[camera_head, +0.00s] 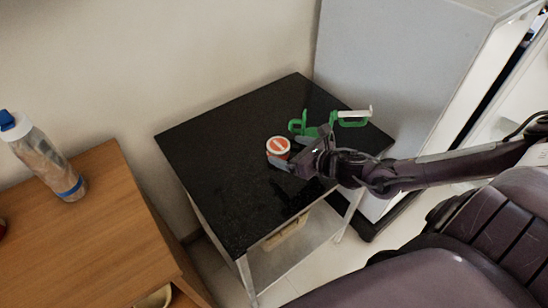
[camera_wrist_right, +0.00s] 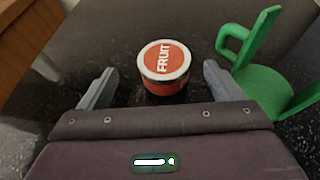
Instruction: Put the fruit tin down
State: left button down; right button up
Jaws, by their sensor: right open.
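The fruit tin (camera_head: 278,147) is a small round tin with an orange-red and white lid. It stands upright on the black table top (camera_head: 220,170). In the right wrist view the tin (camera_wrist_right: 163,66) shows the word FRUIT on its lid and sits between and a little beyond my open fingers. My right gripper (camera_head: 290,155) is open at the tin, low over the table; in the wrist view its fingers (camera_wrist_right: 160,85) are spread with a gap on both sides of the tin. My left gripper is not in view.
A green object with a handle (camera_head: 298,126) stands close beside the tin; it also shows in the wrist view (camera_wrist_right: 262,85). A tall grey cabinet (camera_head: 390,60) is behind. A wooden table (camera_head: 80,235) with a bottle (camera_head: 45,160) is at left. The black table's left part is clear.

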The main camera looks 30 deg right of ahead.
aim_at(274, 145)
jog(key=shift+x, duration=1)
jog(key=shift+d+f+p+x, duration=0.1)
jog(key=shift+f+p+x, duration=0.05)
jog(key=shift+x, duration=1.25)
jog(key=shift+d+f+p+x, duration=0.15)
jog(key=shift+f+x, duration=0.05)
jog(key=shift+x, duration=1.2)
jog(key=shift+s, duration=0.1)
jog(key=shift+c, duration=0.4)
jog(key=shift+r, duration=0.1)
jog(key=c, duration=1.2)
